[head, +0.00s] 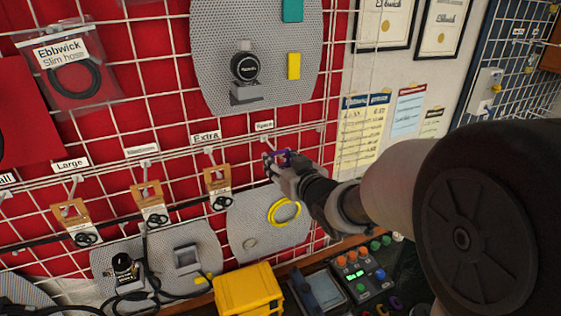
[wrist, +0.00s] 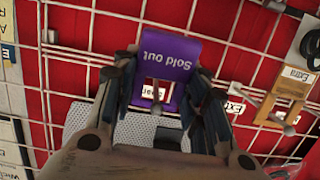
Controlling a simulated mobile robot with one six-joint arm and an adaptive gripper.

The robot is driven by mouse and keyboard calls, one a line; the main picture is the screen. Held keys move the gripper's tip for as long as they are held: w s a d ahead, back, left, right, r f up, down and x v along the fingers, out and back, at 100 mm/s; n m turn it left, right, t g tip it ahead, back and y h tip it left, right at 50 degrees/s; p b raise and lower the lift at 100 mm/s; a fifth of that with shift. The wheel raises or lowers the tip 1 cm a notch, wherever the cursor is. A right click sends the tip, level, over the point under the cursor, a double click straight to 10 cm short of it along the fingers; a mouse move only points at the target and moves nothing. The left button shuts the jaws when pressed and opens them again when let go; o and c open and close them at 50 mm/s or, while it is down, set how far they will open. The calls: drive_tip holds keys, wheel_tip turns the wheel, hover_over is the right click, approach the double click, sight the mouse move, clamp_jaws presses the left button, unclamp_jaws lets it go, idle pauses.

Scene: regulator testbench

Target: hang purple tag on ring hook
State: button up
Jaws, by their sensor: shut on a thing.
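The purple tag (wrist: 172,56) reads "Sold out", upside down in the wrist view. My gripper (wrist: 164,72) is shut on it, one finger at each side. The tag has a window through which a white label (wrist: 154,92) shows. A metal hook (wrist: 156,107) shows at the window's lower end; I cannot tell whether it passes through. In the head view, my gripper (head: 276,163) holds the tag (head: 281,156) at the grid, just below the rightmost hook label (head: 264,126). My gripper partly hides the hook there. No hook is clearly marked as the ring hook.
Other hooks to the left hold brown cards with black rings, such as the one under "Extra" (head: 218,184). A grey panel with a yellow coil (head: 284,212) is below my gripper. A yellow box (head: 248,290) and a control panel (head: 362,270) stand lower down.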

drive_tip(key=o, duration=1.1)
drive_tip(key=shift+c, duration=0.2)
